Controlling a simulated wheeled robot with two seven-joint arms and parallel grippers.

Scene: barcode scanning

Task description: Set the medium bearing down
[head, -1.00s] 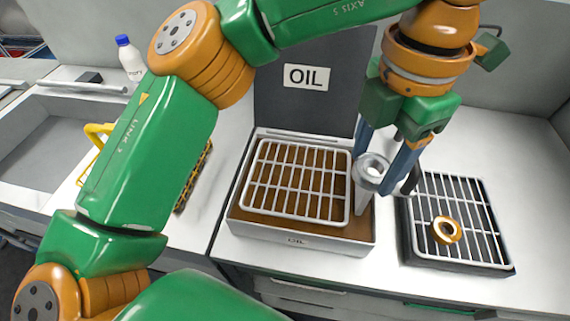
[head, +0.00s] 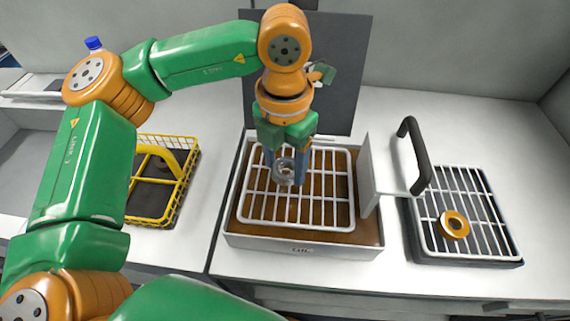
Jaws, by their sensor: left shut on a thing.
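My left gripper (head: 286,172) points down over the oil box and is shut on a grey metal ring, the medium bearing (head: 285,180). The bearing is in front of the white wire rack (head: 311,213) of the oil box (head: 290,246); whether it touches the rack I cannot tell. The gripper's fingers hide part of the rack behind. A gold-coloured bearing (head: 455,224) lies on the dark tray's wire rack (head: 484,206) at the right. My right gripper is not in view.
A white panel with a black handle (head: 415,155) stands at the oil box's right edge. The box's dark lid (head: 345,70) stands open behind. A yellow wire basket (head: 190,165) is at the left. The counter behind the right tray is clear.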

